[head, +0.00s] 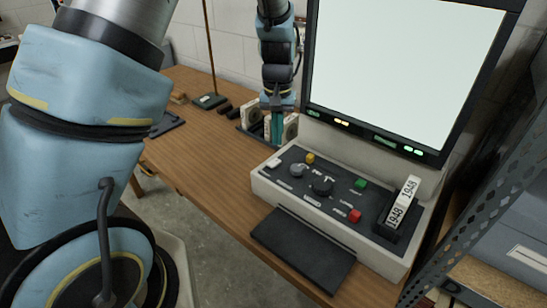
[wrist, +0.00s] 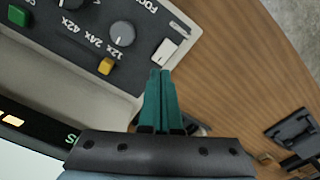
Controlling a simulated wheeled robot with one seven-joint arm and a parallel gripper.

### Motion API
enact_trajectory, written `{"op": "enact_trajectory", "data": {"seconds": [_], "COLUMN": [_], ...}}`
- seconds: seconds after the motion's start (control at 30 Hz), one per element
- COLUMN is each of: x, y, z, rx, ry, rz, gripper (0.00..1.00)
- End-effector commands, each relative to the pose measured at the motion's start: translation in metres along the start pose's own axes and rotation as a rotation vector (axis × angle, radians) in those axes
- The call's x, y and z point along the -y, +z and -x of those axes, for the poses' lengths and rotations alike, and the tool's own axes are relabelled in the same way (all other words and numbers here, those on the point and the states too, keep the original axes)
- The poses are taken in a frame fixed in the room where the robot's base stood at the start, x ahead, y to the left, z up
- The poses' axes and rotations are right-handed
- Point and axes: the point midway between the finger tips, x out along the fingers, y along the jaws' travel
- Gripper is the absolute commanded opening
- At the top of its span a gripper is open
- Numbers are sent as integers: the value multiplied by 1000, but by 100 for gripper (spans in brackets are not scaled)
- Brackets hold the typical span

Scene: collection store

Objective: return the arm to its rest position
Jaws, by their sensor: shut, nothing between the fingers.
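My gripper (head: 277,128) hangs from my blue arm, pointing down over the wooden desk, just left of the reader machine. Its teal fingers are together with nothing between them. In the wrist view the shut fingers (wrist: 160,75) point up the picture, beside the corner of the control panel. In the head view a dark tray (head: 258,135) with pale round-faced items lies around the fingers; I cannot tell whether they touch. The near part of my arm fills the left of the head view.
The reader's lit screen (head: 405,62) stands right of my gripper. Its control panel (head: 325,187) has knobs, coloured buttons and a white box marked 1948 (head: 402,202). A metal rack (head: 490,190) stands at the right. Bare desk (head: 200,155) lies left of the reader.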

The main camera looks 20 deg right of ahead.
Motion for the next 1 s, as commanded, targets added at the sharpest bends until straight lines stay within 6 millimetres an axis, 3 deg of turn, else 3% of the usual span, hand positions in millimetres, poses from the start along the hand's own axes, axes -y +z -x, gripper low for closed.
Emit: {"op": "enact_trajectory", "data": {"seconds": [0.13, 0.67, 0.77, 0.87, 1.0], "x": [0, 6, 31, 72, 135], "y": [0, 1, 7, 22, 59], "z": [13, 14, 23, 37, 59], "rx": [0, -1, -8, -21, -52], "ry": [0, 2, 9, 20, 28], "rz": [0, 10, 49, 115, 218], "gripper": [0, 0, 0, 0, 0]}}
